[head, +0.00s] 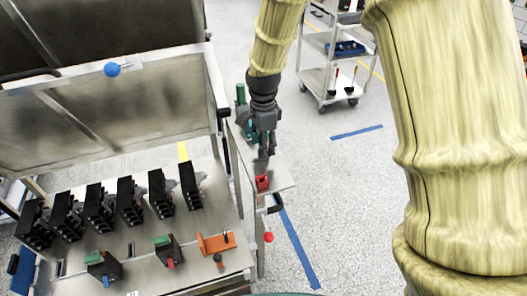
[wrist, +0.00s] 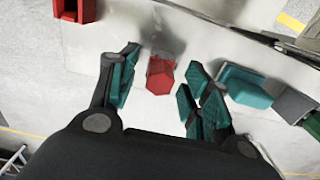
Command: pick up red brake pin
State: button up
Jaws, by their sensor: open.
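The red brake pin (wrist: 160,76) shows in the wrist view as a small red faceted piece on a pale metal shelf (wrist: 205,48). My gripper (wrist: 158,92) is open, with its teal-padded fingers on either side of the pin and a gap to each. In the head view my gripper (head: 265,154) points down over the small side shelf (head: 283,178). I cannot make out the pin there; the gripper seems to hide it.
A red block with a dark recess (wrist: 75,10) stands near the pin; it also shows in the head view (head: 262,183). A teal block (wrist: 246,86) lies right of the fingers. The bench (head: 140,240) holds several black breakers (head: 128,203) and an orange bracket (head: 215,243). A cart (head: 328,82) stands behind.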

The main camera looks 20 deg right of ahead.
grip_shut()
dwell(0.5)
